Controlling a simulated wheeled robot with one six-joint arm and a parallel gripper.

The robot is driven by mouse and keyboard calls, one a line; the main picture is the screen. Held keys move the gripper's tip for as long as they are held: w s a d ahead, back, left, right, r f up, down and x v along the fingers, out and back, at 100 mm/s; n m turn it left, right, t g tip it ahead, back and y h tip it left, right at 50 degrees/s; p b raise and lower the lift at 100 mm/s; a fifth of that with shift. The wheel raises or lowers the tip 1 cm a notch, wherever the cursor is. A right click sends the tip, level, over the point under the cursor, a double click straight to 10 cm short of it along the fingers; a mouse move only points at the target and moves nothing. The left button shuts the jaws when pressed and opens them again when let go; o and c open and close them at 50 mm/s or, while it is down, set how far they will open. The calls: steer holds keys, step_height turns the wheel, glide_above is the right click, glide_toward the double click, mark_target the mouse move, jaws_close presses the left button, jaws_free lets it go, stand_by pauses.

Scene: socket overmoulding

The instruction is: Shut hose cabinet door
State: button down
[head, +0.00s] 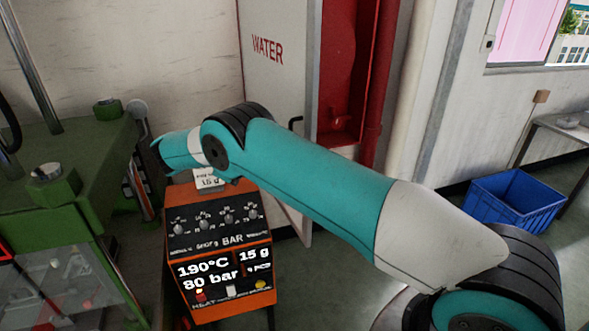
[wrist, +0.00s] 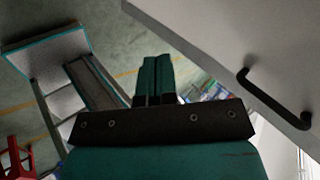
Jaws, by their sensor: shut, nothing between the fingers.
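The hose cabinet door (head: 275,85) is a white panel with red WATER lettering in the head view. It stands open, to the left of the red cabinet interior (head: 343,75). Its black handle (head: 296,123) shows just above my arm. In the wrist view the door (wrist: 215,40) fills the upper right, with the handle (wrist: 275,100) to the right of my fingers. My gripper (wrist: 154,66) is shut and empty, apart from the handle. Whether the fingers touch the door is unclear. In the head view my fingers cannot be made out, and my arm covers part of the door.
An orange control box (head: 220,245) stands below my arm. A green machine (head: 70,170) stands at the left. A red pipe (head: 378,90) runs beside the cabinet opening. A blue crate (head: 515,205) is on the floor at the right, near a table (head: 565,128).

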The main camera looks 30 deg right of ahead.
steer(key=s+d+f+m+b, duration=0.2)
steer(key=d+f+b, duration=0.2)
steer(key=d+b, duration=0.1)
steer(key=s+d+f+m+g+b, duration=0.1)
steer(key=d+f+m+b, duration=0.2)
steer(key=d, duration=0.4)
steer(key=f+b, duration=0.1)
steer(key=b, duration=0.1)
steer(key=shift+s+f+h+b, duration=0.15)
steer(key=shift+s+h+b, duration=0.25)
steer(key=shift+d, duration=0.3)
